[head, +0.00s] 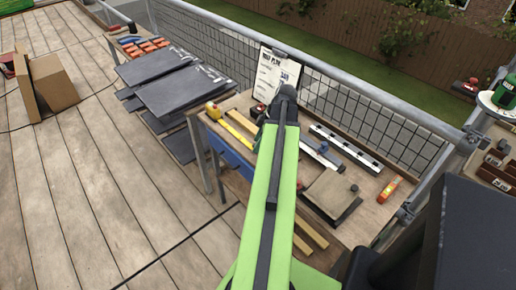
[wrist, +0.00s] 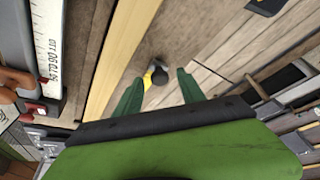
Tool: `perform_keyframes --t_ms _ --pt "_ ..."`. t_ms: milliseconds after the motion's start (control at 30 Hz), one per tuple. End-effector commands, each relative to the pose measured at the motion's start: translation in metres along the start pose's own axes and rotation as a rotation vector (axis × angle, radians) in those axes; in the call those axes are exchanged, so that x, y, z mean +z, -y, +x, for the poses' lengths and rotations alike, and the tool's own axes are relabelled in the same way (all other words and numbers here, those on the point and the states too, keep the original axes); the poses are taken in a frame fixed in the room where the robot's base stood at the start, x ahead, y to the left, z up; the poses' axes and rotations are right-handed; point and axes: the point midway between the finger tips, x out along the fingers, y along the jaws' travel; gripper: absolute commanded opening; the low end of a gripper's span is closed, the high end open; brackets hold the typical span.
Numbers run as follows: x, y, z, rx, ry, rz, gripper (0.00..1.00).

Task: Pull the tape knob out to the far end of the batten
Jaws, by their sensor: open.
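In the wrist view, my gripper (wrist: 160,76) has its two green fingers spread apart. A round black knob (wrist: 157,77) with a yellow part (wrist: 147,82) beside it shows between the fingertips; I cannot tell whether either finger touches it. A pale batten (wrist: 125,45) runs past to the left of the knob.
A mesh guardrail (head: 330,92) stands behind. Open decking (head: 90,165) lies left.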

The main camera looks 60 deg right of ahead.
Motion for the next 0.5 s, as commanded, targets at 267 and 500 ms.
perform_keyframes --t_ms 267,500 --pt "-0.0008 0.0 0.0006 0.0 0.0 0.0 0.46" --pt "-0.0009 0.0001 0.0007 0.0 0.0 -0.001 0.14"
